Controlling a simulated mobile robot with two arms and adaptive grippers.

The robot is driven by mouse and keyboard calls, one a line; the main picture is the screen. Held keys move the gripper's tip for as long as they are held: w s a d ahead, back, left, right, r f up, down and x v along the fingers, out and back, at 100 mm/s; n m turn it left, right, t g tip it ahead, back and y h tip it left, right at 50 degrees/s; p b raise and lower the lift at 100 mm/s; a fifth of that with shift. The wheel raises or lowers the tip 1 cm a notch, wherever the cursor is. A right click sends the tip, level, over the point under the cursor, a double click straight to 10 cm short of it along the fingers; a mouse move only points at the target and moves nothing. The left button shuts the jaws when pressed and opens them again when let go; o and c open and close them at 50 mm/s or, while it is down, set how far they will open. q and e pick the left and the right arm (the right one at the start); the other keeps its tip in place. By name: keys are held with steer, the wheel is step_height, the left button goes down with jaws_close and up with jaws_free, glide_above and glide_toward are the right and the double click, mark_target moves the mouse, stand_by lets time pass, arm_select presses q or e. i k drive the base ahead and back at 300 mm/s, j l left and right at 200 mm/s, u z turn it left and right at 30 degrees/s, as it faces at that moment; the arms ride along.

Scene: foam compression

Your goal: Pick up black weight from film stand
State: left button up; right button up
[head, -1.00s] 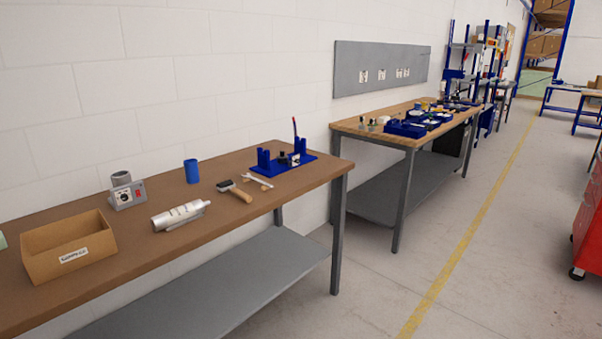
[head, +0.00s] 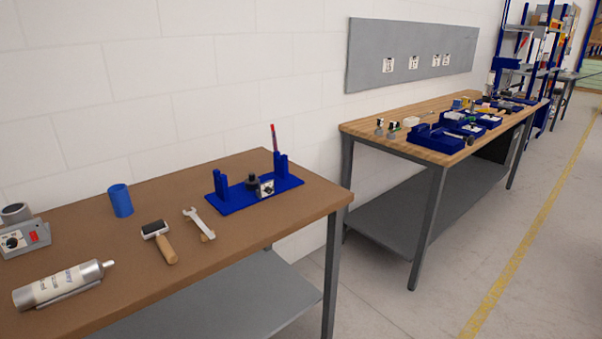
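A blue stand (head: 232,201) with upright posts lies near the right end of the brown table; I take it for the film stand. A small black round piece (head: 252,184), likely the black weight, sits on it between the posts. A small pale block with a dark round mark (head: 266,188) is beside it, partly in front. Neither of my grippers shows in the head view.
The brown table (head: 310,196) also holds a blue cup (head: 121,200), a roller (head: 159,241), a wrench (head: 198,222), a silver tube (head: 62,284) and a grey device (head: 24,240). A second table (head: 372,130) with blue trays stands beyond a gap. Floor to the right is clear.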

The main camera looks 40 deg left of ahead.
mark_target(251, 183)
steer(key=i+l+u, duration=0.1)
steer(key=i+u, duration=0.3)
steer(key=i+l+u, duration=0.2)
steer(key=i+u, duration=0.25)
steer(key=i+l+u, duration=0.4)
steer(key=k+j, duration=0.05)
